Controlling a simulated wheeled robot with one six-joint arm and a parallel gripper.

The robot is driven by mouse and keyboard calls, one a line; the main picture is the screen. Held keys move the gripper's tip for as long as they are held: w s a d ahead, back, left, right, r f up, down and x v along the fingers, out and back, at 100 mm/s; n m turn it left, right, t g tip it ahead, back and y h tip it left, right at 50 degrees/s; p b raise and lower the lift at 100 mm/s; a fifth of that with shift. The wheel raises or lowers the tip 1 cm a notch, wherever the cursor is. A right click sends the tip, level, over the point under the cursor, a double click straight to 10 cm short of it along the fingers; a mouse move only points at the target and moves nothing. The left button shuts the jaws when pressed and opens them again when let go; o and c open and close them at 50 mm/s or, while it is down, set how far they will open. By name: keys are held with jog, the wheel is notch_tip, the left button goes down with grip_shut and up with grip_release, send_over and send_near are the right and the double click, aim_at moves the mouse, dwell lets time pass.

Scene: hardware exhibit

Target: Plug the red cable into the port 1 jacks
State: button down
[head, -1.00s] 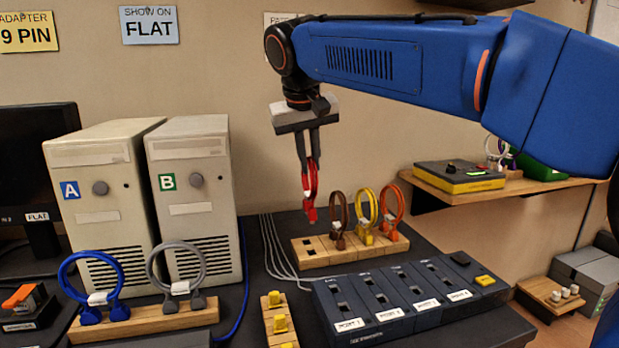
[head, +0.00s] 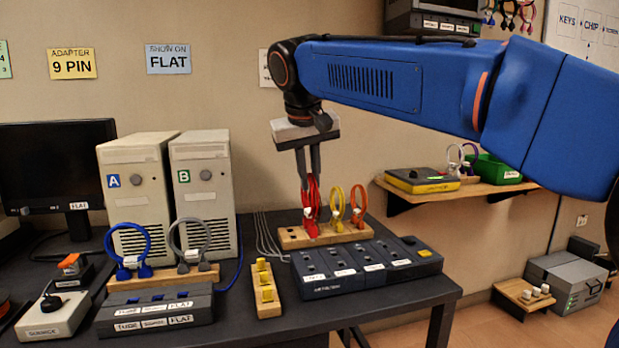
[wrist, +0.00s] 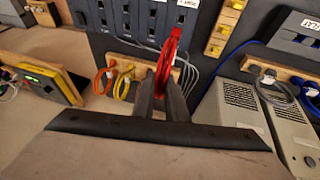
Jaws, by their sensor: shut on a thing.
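My gripper (head: 309,176) is shut on the red cable (head: 312,200), a loop that hangs below the fingers with its plug ends down. In the head view the cable overlaps the wooden cable rack (head: 352,235); I cannot tell the gap. In the wrist view the red cable (wrist: 168,55) stands upright between the fingers. The dark port box (head: 318,284) lies in front of the rack, with several jack columns and white labels too small to read. Part of it shows at the top of the wrist view (wrist: 128,25). The brown cable is hidden or hard to make out.
A yellow cable (head: 337,205) and an orange cable (head: 358,203) stand in the rack, close right of the red one. A wooden block with yellow pieces (head: 265,290) stands left of the port box. Blue (head: 128,245) and grey (head: 190,240) cables stand farther left before two computer towers.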

aim_at(310, 211)
jog(key=shift+s+f, duration=0.1)
jog(key=shift+f, duration=3.95)
dwell(2.1)
jog(key=c, duration=1)
grip_release()
jog(key=shift+c, duration=0.2)
